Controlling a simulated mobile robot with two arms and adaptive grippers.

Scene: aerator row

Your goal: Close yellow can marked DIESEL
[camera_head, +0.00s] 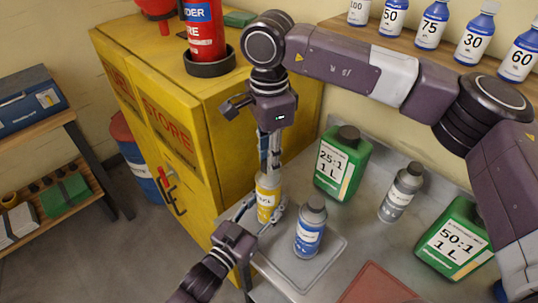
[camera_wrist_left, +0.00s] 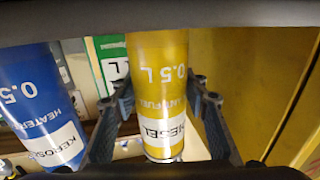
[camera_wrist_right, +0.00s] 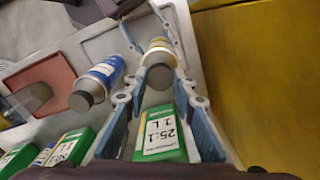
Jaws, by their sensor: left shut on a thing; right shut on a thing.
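The yellow can marked DIESEL (camera_head: 267,204) stands upright at the left of the metal bench. It fills the middle of the left wrist view (camera_wrist_left: 160,80), where its label reads upside down. My left gripper (camera_head: 264,222) is shut on the can's body from the front left. My right gripper (camera_head: 268,178) points down from above and is shut on the can's dark grey cap (camera_wrist_right: 158,77), which sits at the top of the can. In the head view the fingers hide the cap, so I cannot tell how tightly it is seated.
A blue kerosene can (camera_head: 310,231) stands close beside the yellow can on a grey tray (camera_head: 290,270). Behind are a green 25:1 can (camera_head: 342,165) and a grey can (camera_head: 400,193). A yellow cabinet (camera_head: 215,125) rises at the left. A red mat (camera_head: 375,285) lies in front.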

